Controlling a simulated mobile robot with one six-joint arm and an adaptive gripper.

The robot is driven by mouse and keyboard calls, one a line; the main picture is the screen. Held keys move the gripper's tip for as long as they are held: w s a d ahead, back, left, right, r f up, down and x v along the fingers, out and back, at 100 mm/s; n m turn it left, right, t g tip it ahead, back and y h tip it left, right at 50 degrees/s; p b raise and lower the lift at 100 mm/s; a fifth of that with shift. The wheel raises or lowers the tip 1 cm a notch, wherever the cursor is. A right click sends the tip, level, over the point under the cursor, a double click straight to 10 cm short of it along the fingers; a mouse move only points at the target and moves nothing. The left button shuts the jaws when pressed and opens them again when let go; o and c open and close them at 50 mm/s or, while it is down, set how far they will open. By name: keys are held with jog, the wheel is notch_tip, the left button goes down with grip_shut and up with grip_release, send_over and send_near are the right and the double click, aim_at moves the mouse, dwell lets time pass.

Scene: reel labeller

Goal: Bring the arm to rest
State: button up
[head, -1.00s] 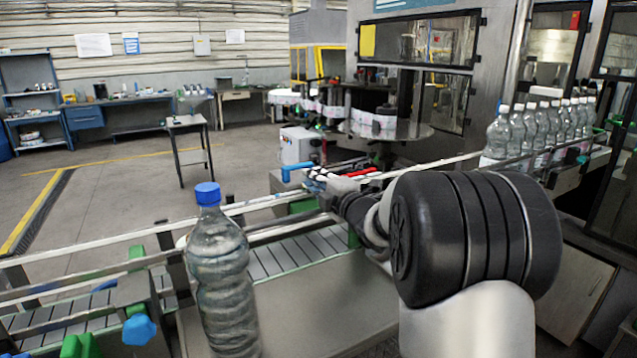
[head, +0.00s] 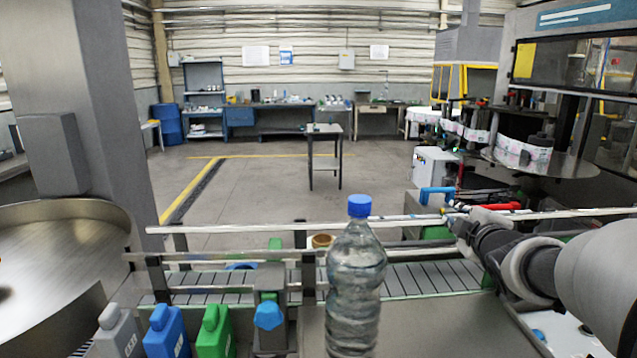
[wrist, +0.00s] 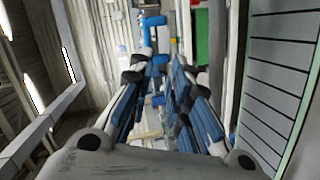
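My arm comes in from the right edge of the head view. My gripper (head: 462,222) is at its far end, over the far side of the conveyor and close to a blue pipe (head: 437,192); I cannot tell whether they touch. In the wrist view my gripper (wrist: 160,75) shows two fingers with blue pads and a gap between them. It is open and nothing is seen held in it.
A clear bottle with a blue cap (head: 354,285) stands upright in front of the conveyor (head: 420,278), left of my arm. Blue (head: 167,332) and green (head: 214,333) jugs stand at the front left. A small table (head: 324,130) stands on open floor beyond the rails.

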jog(key=s+a+f+m+g, duration=0.3)
jog(key=s+a, duration=0.3)
jog(key=s, duration=0.6)
jog(key=s+a+f+m+g+y, duration=0.1)
jog(key=s+a+f+m+g, duration=0.3)
jog(key=s, duration=0.9)
jog(key=s+a+f+m+g+y, duration=0.1)
jog(key=s+a+f+m+g, duration=0.2)
jog(key=s, duration=0.9)
jog(key=a+f+m, duration=0.2)
jog(key=a+f, duration=0.1)
jog(key=a, duration=0.1)
jog(key=shift+s+a+f+m+g, duration=0.2)
jog(key=shift+a+f+m+g, duration=0.1)
jog(key=shift+m+g, duration=0.1)
